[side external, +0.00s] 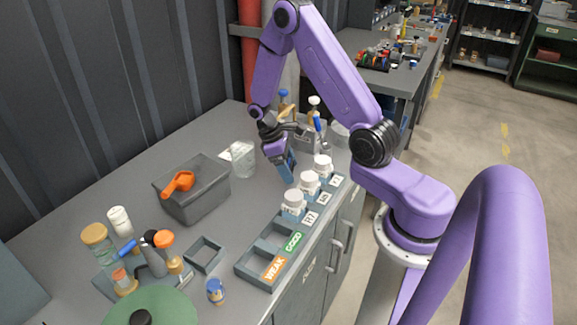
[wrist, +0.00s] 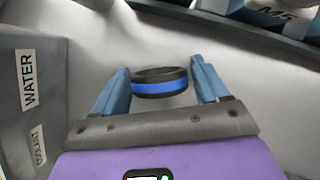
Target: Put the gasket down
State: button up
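The gasket (wrist: 160,82) is a black ring with a blue band, seen in the wrist view between the two blue fingertips of my gripper (wrist: 161,72). In the side external view my gripper (side external: 280,160) points down over the grey bench, left of the row of white-capped containers. The gasket cannot be made out there. Its height above the bench is hard to tell. A tray (side external: 240,268) with slots labelled WEAK and GOOD lies at the bench's front edge.
White-capped containers (side external: 309,183) stand in the labelled rack. A grey bin (side external: 195,190) with an orange scoop and a clear beaker (side external: 243,160) stand to the left. An empty square frame (side external: 205,254), a blue jar (side external: 216,291) and several bottles stand nearer. Bare bench lies in the middle.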

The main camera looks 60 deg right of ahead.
jog(key=shift+r, duration=0.1)
jog(key=v, duration=1.1)
jog(key=s+a+r+n+t, duration=0.1)
jog(key=a+r+n, duration=0.1)
jog(key=a+r, duration=0.35)
jog(key=s+a+r+n+t, duration=0.2)
jog(key=s+a+n+t, duration=0.15)
jog(key=s+a, duration=0.95)
jog(key=s+n+y, duration=0.2)
jog(key=s, duration=0.9)
